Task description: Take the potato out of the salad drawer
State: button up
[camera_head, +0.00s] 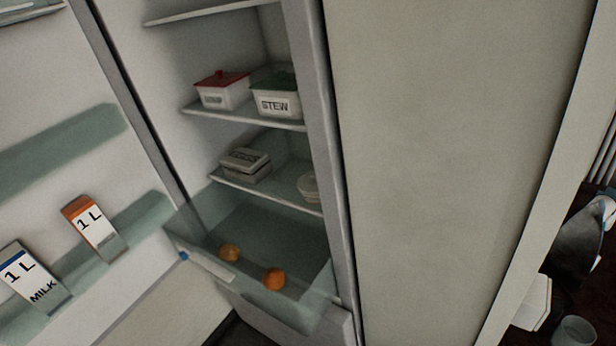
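The salad drawer (205,266) is a see-through greenish bin at the bottom of the open fridge, and it is pulled out. Two small roundish items show in it. The left one (229,252) is yellow-brown and looks like the potato, though it is too small to be sure. The right one is a brighter orange fruit (274,279), nearer the front right. They lie a little apart. My gripper is not in view.
The fridge door stands open at left, with two cartons (92,224) (33,280) on its shelf. Above the drawer, shelves hold a red-lidded box (222,92), a STEW box (276,100), a small container (245,163) and a pale bowl (308,187). A large pale panel (450,150) stands right.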

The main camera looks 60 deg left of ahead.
aim_at(229, 253)
jog(key=u, duration=1.95)
